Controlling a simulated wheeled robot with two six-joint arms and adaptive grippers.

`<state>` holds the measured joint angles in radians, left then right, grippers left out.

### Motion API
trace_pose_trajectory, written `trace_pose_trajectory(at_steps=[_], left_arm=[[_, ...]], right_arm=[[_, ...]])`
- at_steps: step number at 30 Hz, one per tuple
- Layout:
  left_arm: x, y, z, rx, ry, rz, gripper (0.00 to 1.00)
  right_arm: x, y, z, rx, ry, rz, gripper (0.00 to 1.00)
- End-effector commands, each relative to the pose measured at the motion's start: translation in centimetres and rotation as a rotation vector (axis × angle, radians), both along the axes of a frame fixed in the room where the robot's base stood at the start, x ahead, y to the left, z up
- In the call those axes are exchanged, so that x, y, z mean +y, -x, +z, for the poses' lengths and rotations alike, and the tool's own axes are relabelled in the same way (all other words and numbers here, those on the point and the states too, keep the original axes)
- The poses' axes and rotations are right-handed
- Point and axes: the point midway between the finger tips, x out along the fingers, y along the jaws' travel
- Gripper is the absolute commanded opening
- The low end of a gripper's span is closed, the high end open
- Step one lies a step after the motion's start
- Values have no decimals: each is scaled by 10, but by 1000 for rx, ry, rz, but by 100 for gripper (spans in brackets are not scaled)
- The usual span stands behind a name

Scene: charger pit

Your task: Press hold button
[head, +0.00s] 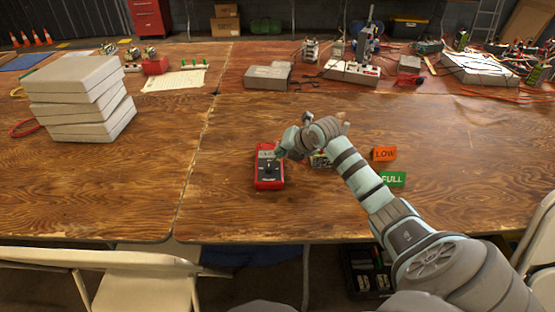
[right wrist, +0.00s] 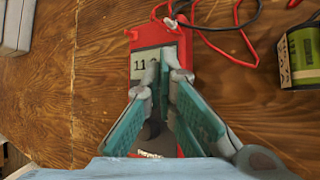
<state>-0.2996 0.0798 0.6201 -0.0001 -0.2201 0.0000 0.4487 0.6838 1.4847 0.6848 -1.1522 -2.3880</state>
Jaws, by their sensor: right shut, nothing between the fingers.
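A red multimeter (head: 269,178) lies on the wooden table, left of my right arm. In the right wrist view the red multimeter (right wrist: 138,72) shows a grey display with digits starting "11", the rest covered by my fingers. My right gripper (head: 279,152) is over the upper part of the meter. In the right wrist view the gripper (right wrist: 164,72) is shut and empty, its fingertips in front of the display's right side. I cannot make out the hold button or tell whether the fingertips touch the meter. My left gripper is not in view.
Red and black leads (right wrist: 222,25) run from the meter's top. A green battery (right wrist: 303,50) stands to the right. An orange LOW card (head: 384,154) and green FULL card (head: 392,179) lie right of my arm. Stacked grey slabs (head: 80,98) are at left.

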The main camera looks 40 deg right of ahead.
Motion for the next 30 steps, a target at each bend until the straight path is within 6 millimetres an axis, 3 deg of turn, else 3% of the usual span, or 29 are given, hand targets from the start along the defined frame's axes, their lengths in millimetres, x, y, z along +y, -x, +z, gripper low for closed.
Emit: trace_pose_trajectory(at_steps=[22, 30], left_arm=[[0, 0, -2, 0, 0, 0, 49], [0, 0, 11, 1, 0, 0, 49]], right_arm=[[0, 0, -6, 1, 0, 0, 0], [0, 0, 5, 1, 0, 0, 0]])
